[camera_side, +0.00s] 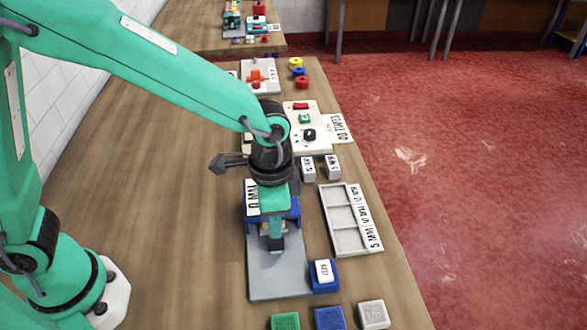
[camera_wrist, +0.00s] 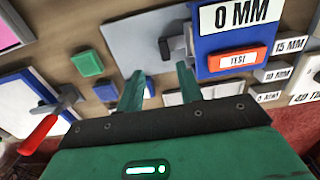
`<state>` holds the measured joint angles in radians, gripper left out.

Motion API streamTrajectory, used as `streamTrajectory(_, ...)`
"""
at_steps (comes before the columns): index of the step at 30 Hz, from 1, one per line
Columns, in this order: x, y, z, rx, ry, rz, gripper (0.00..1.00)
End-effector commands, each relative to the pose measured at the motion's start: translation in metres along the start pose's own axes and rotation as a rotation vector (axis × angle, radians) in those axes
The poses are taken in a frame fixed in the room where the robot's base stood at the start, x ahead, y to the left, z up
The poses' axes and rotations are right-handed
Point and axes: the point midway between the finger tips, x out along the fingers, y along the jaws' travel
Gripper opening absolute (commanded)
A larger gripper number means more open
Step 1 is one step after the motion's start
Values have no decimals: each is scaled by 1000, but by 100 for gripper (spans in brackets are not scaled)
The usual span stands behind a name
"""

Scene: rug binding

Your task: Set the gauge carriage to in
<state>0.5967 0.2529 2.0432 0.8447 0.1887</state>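The gauge has a grey base plate (camera_side: 275,280) and a blue carriage (camera_side: 294,209) with a white label. In the wrist view the carriage (camera_wrist: 205,48) shows "0 MM" and a red "TEST" label, and a grey handle (camera_wrist: 176,44) sticks out from its left side over the plate (camera_wrist: 140,38). My gripper (camera_side: 276,242) is low over the plate, in front of the carriage, and hides part of it. In the wrist view my gripper (camera_wrist: 160,71) has its two green fingers apart, with the handle just beyond the right fingertip. I cannot tell whether they touch.
A white tray (camera_side: 336,233) with "MM" labels lies right of the gauge. A blue block with a white button (camera_side: 323,271) stands by the plate's near right corner. Green (camera_side: 285,321), blue (camera_side: 329,318) and grey (camera_side: 373,314) blocks line the front. The wooden table (camera_side: 180,190) is clear at left.

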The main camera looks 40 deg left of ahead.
Motion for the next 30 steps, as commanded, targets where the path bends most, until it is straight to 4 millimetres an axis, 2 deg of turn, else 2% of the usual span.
streamTrajectory(30,9,-6,-34,-13,-354,65,36)
